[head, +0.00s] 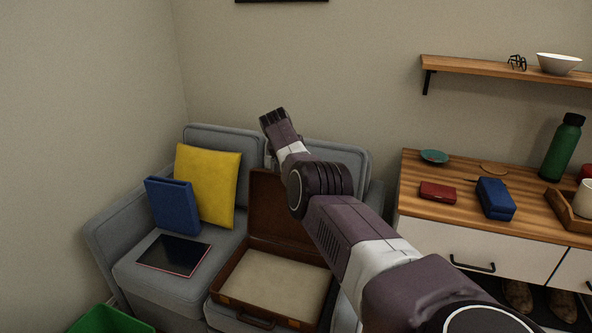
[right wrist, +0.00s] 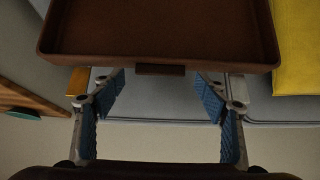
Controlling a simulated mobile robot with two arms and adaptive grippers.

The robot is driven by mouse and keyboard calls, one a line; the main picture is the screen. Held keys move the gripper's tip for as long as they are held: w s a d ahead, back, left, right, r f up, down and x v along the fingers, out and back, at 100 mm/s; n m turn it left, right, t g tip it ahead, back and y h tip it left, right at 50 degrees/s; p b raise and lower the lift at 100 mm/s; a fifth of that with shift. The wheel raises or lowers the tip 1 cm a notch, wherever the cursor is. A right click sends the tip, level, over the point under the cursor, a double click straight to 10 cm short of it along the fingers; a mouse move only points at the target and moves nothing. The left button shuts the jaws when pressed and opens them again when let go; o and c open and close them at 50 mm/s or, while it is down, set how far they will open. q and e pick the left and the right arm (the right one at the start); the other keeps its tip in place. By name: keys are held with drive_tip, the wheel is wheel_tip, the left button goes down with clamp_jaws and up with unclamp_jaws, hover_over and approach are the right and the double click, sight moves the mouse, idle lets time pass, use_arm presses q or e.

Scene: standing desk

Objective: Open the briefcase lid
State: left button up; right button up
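The brown briefcase (head: 228,290) stands open on the grey sofa, its beige-lined base facing up. Its lid (head: 272,205) is raised, roughly upright, leaning toward the sofa back. In the right wrist view the lid's brown inside and rim (right wrist: 160,30) fill the top, with a small dark latch piece at the edge. My right gripper (head: 273,118) is above the lid, and my arm hides the lid's right part. In the right wrist view its blue-padded fingers (right wrist: 160,92) are spread apart with nothing held between them. Whether they touch the rim I cannot tell. My left gripper is out of view.
On the sofa (head: 110,245) are a yellow cushion (head: 212,180), a blue box-like item (head: 172,205) and a dark tablet (head: 174,255). A green bin (head: 110,322) is at the lower left. A wooden-topped cabinet (head: 450,210) with small objects stands right, below a shelf (head: 480,70).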

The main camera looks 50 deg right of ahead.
drive_tip(key=shift+f, duration=0.2)
drive_tip(key=v, duration=1.2)
idle(0.4)
idle(0.4)
